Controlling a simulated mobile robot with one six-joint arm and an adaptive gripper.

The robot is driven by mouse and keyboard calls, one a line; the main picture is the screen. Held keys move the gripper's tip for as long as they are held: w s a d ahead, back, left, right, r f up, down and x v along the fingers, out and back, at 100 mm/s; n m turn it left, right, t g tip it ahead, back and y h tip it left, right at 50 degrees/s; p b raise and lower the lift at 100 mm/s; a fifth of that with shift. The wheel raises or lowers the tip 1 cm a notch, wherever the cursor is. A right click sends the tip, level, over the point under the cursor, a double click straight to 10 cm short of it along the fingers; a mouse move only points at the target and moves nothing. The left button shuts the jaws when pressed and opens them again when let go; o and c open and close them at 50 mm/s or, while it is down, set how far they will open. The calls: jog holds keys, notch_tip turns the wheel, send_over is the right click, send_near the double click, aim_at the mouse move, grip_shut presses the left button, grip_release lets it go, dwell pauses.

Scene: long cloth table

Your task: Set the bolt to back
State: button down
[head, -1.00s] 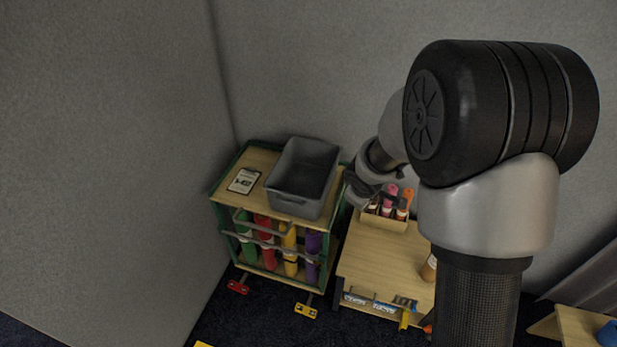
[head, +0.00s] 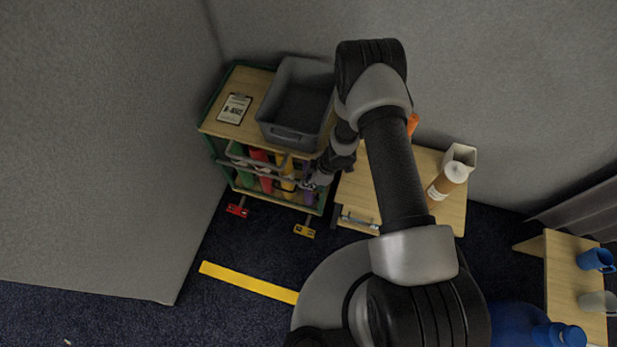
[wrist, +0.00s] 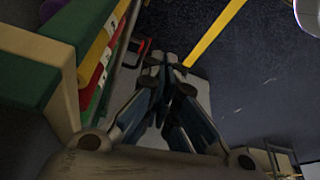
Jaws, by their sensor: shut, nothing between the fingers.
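I cannot pick out the bolt for certain. A grey metal rail (head: 255,169) runs across the front of the green-framed cart (head: 216,92). My gripper (head: 318,180) is at the right end of the cart's front, close to the rail and the purple roll. Whether it touches them is unclear. In the wrist view my gripper (wrist: 168,62) is shut and empty, its fingers pointing down along the cart front. A red piece (wrist: 143,46) shows just beyond the fingertips, beside a grey bar. My arm and gripper hide part of the cart's right end.
A grey bin (head: 291,133) and a clipboard (head: 234,108) lie on the cart top. Red (head: 237,210) and yellow (head: 304,231) tabs stick out below. A wooden table (head: 361,190) stands to the right. Carpet with a yellow strip (head: 248,283) is clear in front.

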jog(key=shift+w+f, duration=0.1)
jog(key=shift+w, duration=0.15)
jog(key=shift+s, duration=0.1)
notch_tip(320, 180, down, 11)
jog(key=b, duration=0.5)
dwell(0.4)
